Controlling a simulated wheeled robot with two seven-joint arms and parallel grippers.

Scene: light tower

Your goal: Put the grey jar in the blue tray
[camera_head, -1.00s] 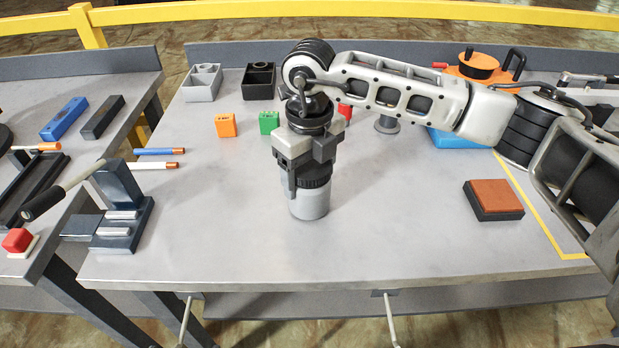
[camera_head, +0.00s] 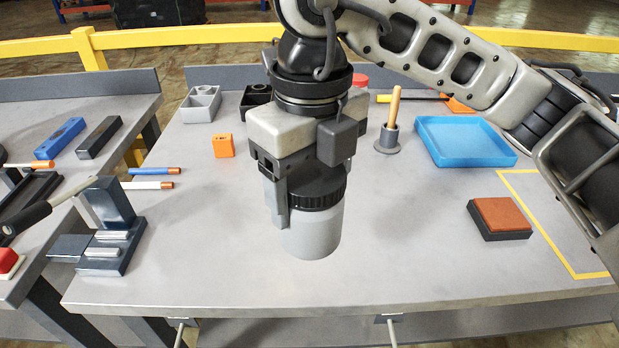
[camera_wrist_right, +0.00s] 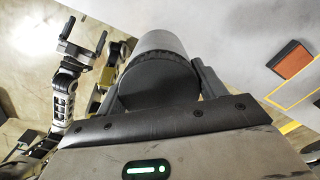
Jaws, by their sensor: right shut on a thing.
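The grey jar (camera_head: 313,232) has a black ribbed lid and hangs upright in my right gripper (camera_head: 308,195), above the middle of the table. One finger shows along the jar's left side; the other is mostly hidden. In the right wrist view the jar (camera_wrist_right: 158,65) sits between the two fingers. The blue tray (camera_head: 466,143) lies empty at the back right of the table, apart from the jar. My left gripper shows only in the right wrist view (camera_wrist_right: 84,34), its fingers apart and empty, away from the jar.
A black block with a brown top (camera_head: 499,217) lies in front of the tray. A grey stand with a wooden peg (camera_head: 388,138) is left of the tray. An orange block (camera_head: 223,146) and a grey bin (camera_head: 201,104) are at the back left. The front middle is clear.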

